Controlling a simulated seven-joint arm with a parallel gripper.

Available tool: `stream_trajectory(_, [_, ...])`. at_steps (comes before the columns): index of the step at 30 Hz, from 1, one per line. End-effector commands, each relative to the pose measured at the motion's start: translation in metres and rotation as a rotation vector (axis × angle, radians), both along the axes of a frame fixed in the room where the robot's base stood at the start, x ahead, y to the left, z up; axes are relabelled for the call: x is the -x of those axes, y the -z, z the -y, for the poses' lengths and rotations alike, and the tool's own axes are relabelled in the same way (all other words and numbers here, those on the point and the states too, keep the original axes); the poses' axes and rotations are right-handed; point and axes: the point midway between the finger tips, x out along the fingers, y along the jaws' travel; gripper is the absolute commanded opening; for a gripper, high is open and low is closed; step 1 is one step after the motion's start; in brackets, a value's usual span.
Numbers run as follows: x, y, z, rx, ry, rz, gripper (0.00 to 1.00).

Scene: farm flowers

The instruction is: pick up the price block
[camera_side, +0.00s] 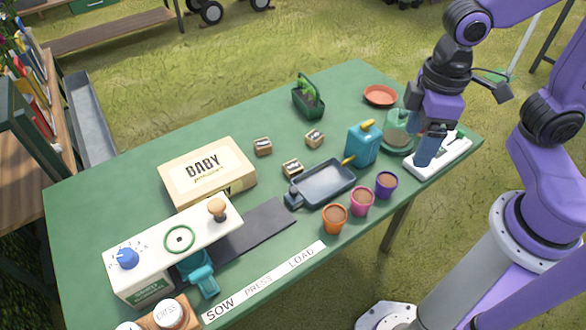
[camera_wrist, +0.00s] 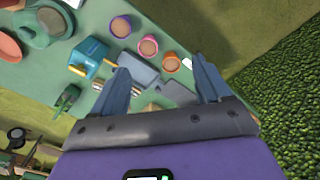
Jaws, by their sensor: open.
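Three small wooden blocks with dark faces lie on the green table in the side view: one at the left (camera_side: 263,147), one at the right (camera_side: 314,138) and one nearer the tray (camera_side: 293,168). Their markings are too small to read, so I cannot tell which is the price block. My gripper (camera_side: 426,157) is over the table's right end, well to the right of the blocks, pointing down near a white flat device (camera_side: 452,152). In the wrist view my gripper (camera_wrist: 161,70) has its fingers spread with nothing held. The blocks are mostly hidden there.
A green basket (camera_side: 308,99) is behind; a BABY box (camera_side: 207,172) and press (camera_side: 172,248) are left.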

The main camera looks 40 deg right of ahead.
Motion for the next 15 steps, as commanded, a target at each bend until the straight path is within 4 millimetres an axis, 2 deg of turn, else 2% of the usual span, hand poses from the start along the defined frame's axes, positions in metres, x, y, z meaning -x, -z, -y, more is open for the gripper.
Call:
stream_trajectory(1, [-0.016, 0.002, -0.01, 0.004, 0.049, -0.003, 0.77])
stream_trajectory(6, [-0.064, 0.008, -0.036, 0.007, 0.215, -0.007, 0.77])
stream_trajectory(15, [-0.151, 0.031, -0.069, 0.011, 0.506, -0.013, 0.77])
